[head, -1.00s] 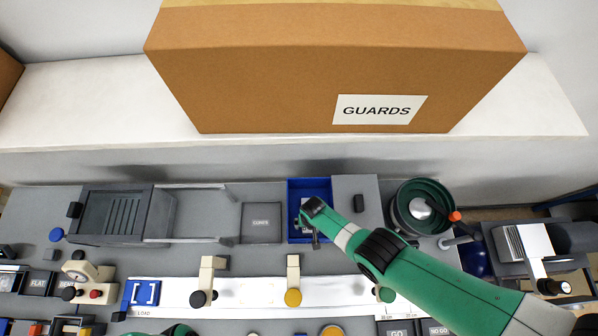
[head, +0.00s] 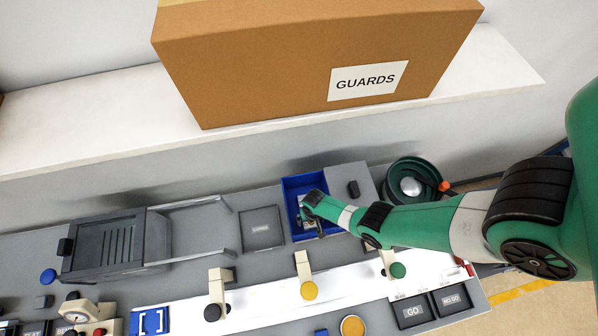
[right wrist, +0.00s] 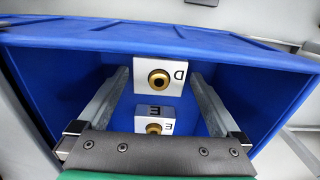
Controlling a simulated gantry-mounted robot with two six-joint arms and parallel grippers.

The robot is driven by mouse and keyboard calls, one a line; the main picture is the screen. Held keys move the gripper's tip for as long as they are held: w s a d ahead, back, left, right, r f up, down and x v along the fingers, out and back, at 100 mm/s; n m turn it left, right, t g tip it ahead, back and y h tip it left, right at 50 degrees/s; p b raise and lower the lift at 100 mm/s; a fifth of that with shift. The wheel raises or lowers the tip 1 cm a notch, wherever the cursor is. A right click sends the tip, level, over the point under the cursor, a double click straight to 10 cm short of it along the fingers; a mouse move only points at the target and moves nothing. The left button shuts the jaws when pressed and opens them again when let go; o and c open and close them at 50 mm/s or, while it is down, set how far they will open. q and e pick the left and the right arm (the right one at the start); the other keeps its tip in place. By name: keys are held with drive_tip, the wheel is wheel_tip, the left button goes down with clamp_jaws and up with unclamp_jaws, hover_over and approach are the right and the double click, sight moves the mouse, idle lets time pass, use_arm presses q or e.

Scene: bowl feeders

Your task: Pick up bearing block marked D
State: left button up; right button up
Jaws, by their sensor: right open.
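The block marked D (right wrist: 172,88) is pale with a brass-coloured ring in its face. It sits in the blue bin (right wrist: 50,90), towards its far wall in the right wrist view. A second similar block, seemingly marked E (right wrist: 154,112), is nearer to my right gripper (right wrist: 160,76). My right gripper is open, one finger on each side of the blocks, and holds nothing. Whether the fingers reach down level with block D is unclear. In the head view the right gripper (head: 310,226) is inside the blue bin (head: 305,185) and mostly hides its contents. My left gripper is not in view.
The bin's blue walls stand close around the right gripper. A green bowl feeder (head: 433,182) is to the right of the bin. A grey square tray (head: 262,226) is to its left. Posts with a yellow knob (head: 308,290) and a green knob (head: 397,270) stand in front.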

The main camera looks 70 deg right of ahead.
drive_tip(key=shift+d, duration=0.1)
drive_tip(key=c, duration=1.4)
drive_tip(key=shift+c, duration=0.4)
